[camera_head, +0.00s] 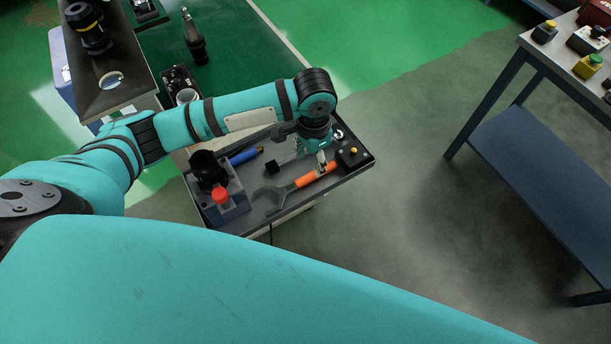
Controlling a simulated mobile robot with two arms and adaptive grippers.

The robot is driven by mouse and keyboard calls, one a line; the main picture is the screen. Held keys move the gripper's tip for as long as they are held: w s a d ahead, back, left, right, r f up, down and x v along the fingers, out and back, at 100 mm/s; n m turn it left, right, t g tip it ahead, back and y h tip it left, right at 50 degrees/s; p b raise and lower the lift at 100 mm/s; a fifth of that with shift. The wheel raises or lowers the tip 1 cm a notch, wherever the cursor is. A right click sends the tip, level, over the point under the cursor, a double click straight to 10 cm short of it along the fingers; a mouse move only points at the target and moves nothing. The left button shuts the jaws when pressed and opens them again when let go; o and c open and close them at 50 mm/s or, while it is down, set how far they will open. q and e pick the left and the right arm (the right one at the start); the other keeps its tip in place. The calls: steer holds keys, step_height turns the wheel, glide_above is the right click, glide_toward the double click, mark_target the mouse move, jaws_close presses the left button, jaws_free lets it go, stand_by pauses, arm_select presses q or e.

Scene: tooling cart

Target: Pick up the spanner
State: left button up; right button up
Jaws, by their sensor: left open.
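A spanner (306,181) with an orange handle and a dark grey open head lies on the dark top of the tooling cart (240,178). Its head points to the lower left and its handle to the upper right. My left gripper (321,160) points down at the handle's far end, with its jaws open. A finger overlaps the handle in the picture; I cannot tell whether it touches. My right gripper is not in view.
A blue-handled tool (245,156) lies behind the spanner. A block with a red button (220,195) stands left, and a black box with a yellow button (352,152) stands close right of my gripper. A blue-framed workbench (530,140) is far right, with open floor between.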

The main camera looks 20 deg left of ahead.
mark_target(311, 174)
arm_select(q)
steer(key=shift+f, duration=0.9)
steer(key=f, duration=0.2)
steer(key=f+p, duration=0.1)
steer(key=shift+s+f+p, duration=0.2)
steer(key=shift+f+p, duration=0.1)
steer(key=shift+f, duration=0.5)
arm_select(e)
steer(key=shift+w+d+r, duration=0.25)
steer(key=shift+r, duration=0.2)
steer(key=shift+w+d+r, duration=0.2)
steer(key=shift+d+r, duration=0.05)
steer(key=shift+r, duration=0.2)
arm_select(q)
jaws_close()
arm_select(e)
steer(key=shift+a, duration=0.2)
arm_select(q)
steer(key=shift+w, duration=0.1)
